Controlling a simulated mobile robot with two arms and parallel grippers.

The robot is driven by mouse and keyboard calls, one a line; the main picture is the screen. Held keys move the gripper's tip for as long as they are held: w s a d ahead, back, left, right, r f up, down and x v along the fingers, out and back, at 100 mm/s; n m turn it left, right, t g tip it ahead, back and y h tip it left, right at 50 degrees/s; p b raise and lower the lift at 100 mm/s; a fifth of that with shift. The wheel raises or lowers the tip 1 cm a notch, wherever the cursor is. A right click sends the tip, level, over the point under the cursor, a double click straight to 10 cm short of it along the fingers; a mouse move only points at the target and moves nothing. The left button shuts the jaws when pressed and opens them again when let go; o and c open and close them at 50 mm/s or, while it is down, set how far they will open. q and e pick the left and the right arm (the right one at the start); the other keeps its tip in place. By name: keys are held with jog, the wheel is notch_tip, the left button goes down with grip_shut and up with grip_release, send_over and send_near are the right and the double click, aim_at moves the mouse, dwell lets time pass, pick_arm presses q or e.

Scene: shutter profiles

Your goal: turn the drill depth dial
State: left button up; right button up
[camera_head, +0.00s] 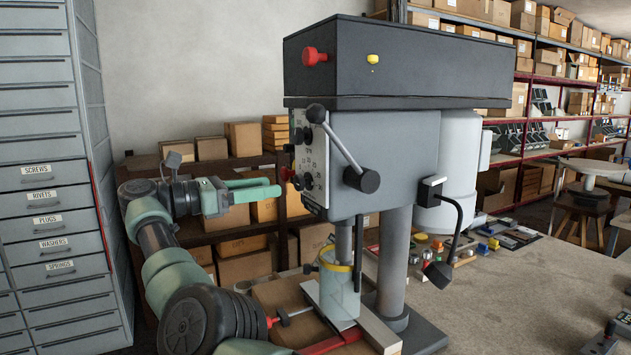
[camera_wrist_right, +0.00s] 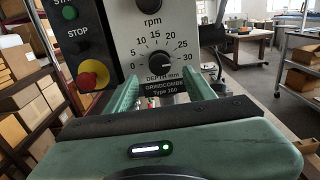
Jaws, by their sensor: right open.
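The drill depth dial (camera_wrist_right: 159,62) is a round black knob on the drill press's control panel, ringed by numbers up to 30 and labelled DEPTH mm. Its light pointer mark seems to point right, near 30. My right gripper (camera_wrist_right: 161,80) is open, with one green finger on each side below the dial and nothing between them. In the head view my right gripper (camera_head: 258,187) is left of the control panel (camera_head: 313,160), close to it. The dial itself is too small to make out clearly there. My left gripper is not in view.
A red emergency-stop button (camera_wrist_right: 88,81) on a yellow base sits left of the dial. The drill's lever (camera_head: 345,145) sticks out beside the panel. A clamped grey-white cylinder (camera_head: 338,290) stands under the spindle. Box shelves (camera_head: 225,185) are behind my arm.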

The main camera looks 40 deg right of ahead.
aim_at(296, 181)
jog(key=x, duration=0.2)
jog(key=p+x, duration=0.1)
jog(key=x, duration=0.1)
jog(key=shift+r, duration=0.25)
jog(key=shift+p+x, duration=0.5)
jog(key=shift+x, duration=0.6)
jog(key=shift+f, duration=0.1)
grip_shut()
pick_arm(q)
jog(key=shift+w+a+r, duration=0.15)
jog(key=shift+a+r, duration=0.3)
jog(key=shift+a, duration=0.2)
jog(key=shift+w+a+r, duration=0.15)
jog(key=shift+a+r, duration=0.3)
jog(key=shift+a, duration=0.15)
